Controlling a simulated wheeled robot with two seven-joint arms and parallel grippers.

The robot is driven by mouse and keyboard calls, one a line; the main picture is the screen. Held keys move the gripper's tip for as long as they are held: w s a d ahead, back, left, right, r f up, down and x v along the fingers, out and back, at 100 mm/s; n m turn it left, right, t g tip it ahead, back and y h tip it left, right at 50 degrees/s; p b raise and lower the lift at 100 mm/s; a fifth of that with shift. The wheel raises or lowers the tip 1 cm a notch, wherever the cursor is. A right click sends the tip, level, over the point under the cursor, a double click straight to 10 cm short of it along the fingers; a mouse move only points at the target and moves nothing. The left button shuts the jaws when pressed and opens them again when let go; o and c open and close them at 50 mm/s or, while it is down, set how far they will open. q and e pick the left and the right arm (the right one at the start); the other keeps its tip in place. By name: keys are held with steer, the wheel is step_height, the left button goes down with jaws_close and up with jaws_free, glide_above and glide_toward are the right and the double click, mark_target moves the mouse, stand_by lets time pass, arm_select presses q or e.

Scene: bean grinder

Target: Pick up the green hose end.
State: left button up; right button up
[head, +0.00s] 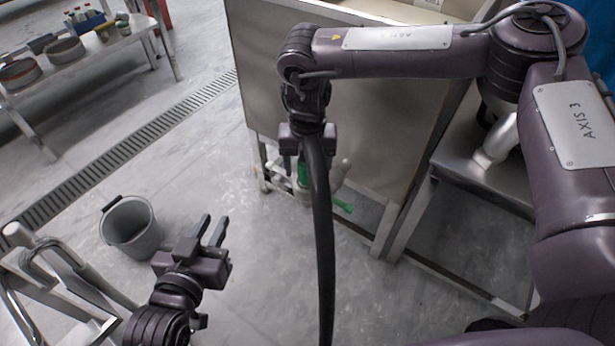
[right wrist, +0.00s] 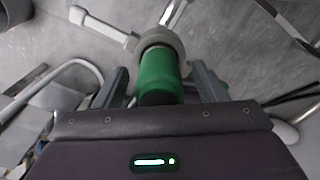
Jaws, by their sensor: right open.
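The green hose end (right wrist: 160,75) is a green cylinder with a pale grey collar at its far end. In the right wrist view it lies between the two fingers of my right gripper (right wrist: 160,84), with a gap showing on each side. In the head view the green hose end (head: 303,174) shows only partly below my right gripper (head: 304,160), behind a black hose-like line. My right gripper is open and points down, with one finger partly hidden. My left gripper (head: 213,222) is open and empty, low over the floor at the lower left.
A black hose-like line (head: 322,250) hangs in front of the right gripper. A metal cabinet (head: 350,110) stands close behind it, with a green lever (head: 343,207) near its base. A grey bucket (head: 130,228) stands on the floor at left. A grated drain (head: 110,150) crosses the floor.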

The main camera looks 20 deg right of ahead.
steer(key=shift+c, duration=0.5)
steer(key=c, duration=1.3)
steer(key=shift+r, duration=0.1)
